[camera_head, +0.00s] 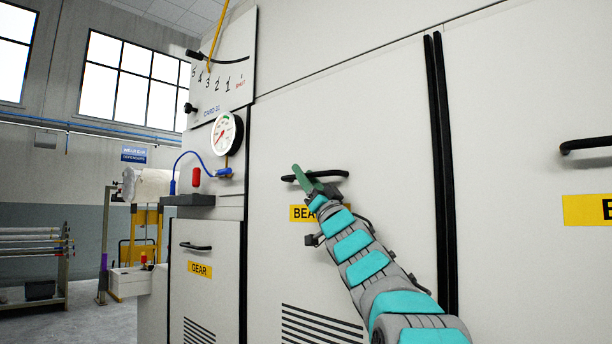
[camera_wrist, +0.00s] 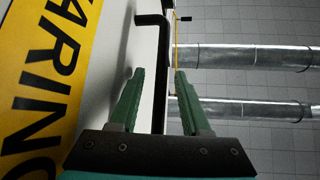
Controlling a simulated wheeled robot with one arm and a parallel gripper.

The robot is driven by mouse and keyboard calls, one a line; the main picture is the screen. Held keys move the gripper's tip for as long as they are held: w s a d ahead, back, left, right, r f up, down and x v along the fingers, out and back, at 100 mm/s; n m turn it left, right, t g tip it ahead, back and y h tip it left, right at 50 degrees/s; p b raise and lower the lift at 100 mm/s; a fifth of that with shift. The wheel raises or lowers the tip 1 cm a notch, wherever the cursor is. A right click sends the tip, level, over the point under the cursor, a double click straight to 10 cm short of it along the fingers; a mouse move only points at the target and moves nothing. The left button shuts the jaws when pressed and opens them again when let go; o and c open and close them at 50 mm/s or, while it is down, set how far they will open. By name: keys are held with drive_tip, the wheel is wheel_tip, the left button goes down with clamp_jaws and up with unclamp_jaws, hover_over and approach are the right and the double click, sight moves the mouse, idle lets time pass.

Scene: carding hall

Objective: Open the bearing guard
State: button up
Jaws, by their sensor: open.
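The bearing guard (camera_head: 370,120) is a large pale panel in the head view, closed flush with the machine front. Its yellow label (camera_head: 299,213) reads "BEA", the rest hidden behind my arm; the wrist view shows "ARING" on the label (camera_wrist: 48,75). A black bar handle (camera_head: 330,174) sits above the label. My gripper (camera_head: 302,178) is open at this handle. In the wrist view the black handle (camera_wrist: 160,60) runs between the two green fingers of my gripper (camera_wrist: 159,80), with gaps visible; I cannot tell whether either finger touches it.
A smaller "GEAR" guard (camera_head: 222,285) with its own handle (camera_head: 196,246) is lower left. Another panel (camera_head: 540,90) with a black handle (camera_head: 585,145) is at right, past dark vertical strips (camera_head: 440,170). A gauge (camera_head: 225,134) and grey ledge (camera_head: 189,199) are left. Open floor (camera_head: 95,322) lies far left.

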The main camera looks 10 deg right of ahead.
drive_tip(key=shift+c, duration=0.3)
clamp_jaws()
idle(1.2)
